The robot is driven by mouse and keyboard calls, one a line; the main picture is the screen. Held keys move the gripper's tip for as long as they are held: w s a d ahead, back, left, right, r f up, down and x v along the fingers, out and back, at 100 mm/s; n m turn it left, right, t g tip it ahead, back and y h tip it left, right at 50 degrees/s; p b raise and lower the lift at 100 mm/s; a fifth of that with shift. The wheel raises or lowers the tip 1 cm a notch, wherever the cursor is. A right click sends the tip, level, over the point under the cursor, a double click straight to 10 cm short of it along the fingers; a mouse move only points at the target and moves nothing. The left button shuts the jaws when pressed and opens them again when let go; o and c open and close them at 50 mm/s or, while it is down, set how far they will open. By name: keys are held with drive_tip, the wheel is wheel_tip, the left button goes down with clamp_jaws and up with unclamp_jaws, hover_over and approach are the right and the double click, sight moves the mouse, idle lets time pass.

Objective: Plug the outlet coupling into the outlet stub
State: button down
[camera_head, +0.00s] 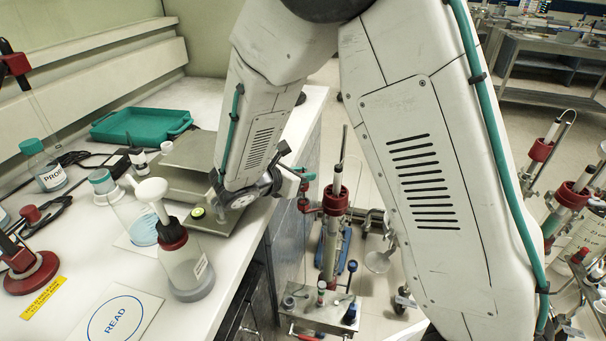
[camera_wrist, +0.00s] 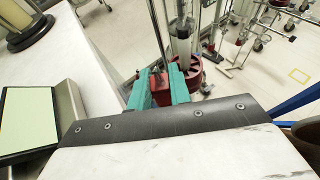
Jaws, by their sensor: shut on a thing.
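My gripper (camera_wrist: 158,72) has teal fingers, shut on a small red part, which I take to be the outlet coupling (camera_wrist: 160,96). In the head view my gripper (camera_head: 303,178) is beyond the bench edge, just left of a column (camera_head: 335,240) with a red collar (camera_head: 335,200). A small red piece (camera_head: 303,204) shows just below the fingers there. In the wrist view the column (camera_wrist: 183,45) and its red base part (camera_wrist: 191,76) stand right behind the fingers. I cannot tell whether the coupling touches it. The outlet stub cannot be made out.
The white bench (camera_head: 105,255) at left holds a wash bottle (camera_head: 188,265), a teal tray (camera_head: 141,124) and a balance (camera_head: 195,165). A metal stand base (camera_head: 320,308) with small knobs is under the column. More columns (camera_head: 570,195) stand at right. Open floor lies beyond.

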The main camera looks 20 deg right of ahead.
drive_tip(key=shift+f, duration=0.95)
drive_tip(key=shift+s+f, duration=0.1)
drive_tip(key=shift+f, duration=0.2)
drive_tip(key=shift+s+d+f, duration=0.15)
drive_tip(key=shift+s+f, duration=0.1)
drive_tip(key=shift+f, duration=0.25)
drive_tip(key=shift+w+a+r, duration=0.15)
drive_tip(key=shift+w+r, duration=0.05)
drive_tip(key=shift+r, duration=0.3)
drive_tip(key=shift+w+a+r, duration=0.15)
drive_tip(key=shift+r, duration=0.35)
drive_tip(key=shift+d, duration=0.15)
idle(1.1)
drive_tip(key=shift+f, duration=0.45)
